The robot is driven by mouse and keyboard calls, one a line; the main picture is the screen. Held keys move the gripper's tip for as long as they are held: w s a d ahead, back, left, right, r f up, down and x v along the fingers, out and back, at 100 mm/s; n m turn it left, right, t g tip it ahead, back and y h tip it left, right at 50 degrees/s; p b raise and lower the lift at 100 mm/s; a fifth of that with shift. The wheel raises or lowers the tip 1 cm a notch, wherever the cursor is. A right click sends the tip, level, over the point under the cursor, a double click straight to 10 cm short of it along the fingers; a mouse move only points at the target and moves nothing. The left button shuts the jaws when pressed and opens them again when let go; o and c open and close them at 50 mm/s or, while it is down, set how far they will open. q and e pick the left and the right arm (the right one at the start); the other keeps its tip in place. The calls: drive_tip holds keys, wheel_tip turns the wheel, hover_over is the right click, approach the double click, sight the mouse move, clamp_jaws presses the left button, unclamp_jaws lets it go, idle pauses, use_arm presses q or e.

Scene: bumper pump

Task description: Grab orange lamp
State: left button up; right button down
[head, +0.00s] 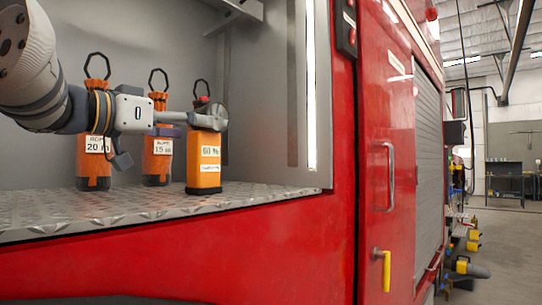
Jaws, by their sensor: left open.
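The orange lamp (204,168) stands upright on the compartment floor, the rightmost of three orange items. It has a boxy orange body with white labels, a round grey head at the top and a dark loop above. My left gripper (156,140) comes in from the left at the height of the lamp's upper part. It is open, with its fingers apart and pointing right towards the lamp. I cannot tell whether a finger touches the lamp. The gripper hides parts of the two items behind it. My right gripper is not in view.
Two orange rope bags, labelled 20 m (95,170) and 15 m (157,170), stand left of the lamp. The tread-plate floor (260,192) is clear right of the lamp, up to the grey side wall (262,90). The red truck body (250,255) lies in front.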

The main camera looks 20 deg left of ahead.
use_arm(q)
drive_tip(key=x, duration=0.5)
drive_tip(key=shift+r, duration=0.15)
drive_tip(key=c, duration=1.8)
drive_tip(key=shift+r, duration=0.1)
clamp_jaws()
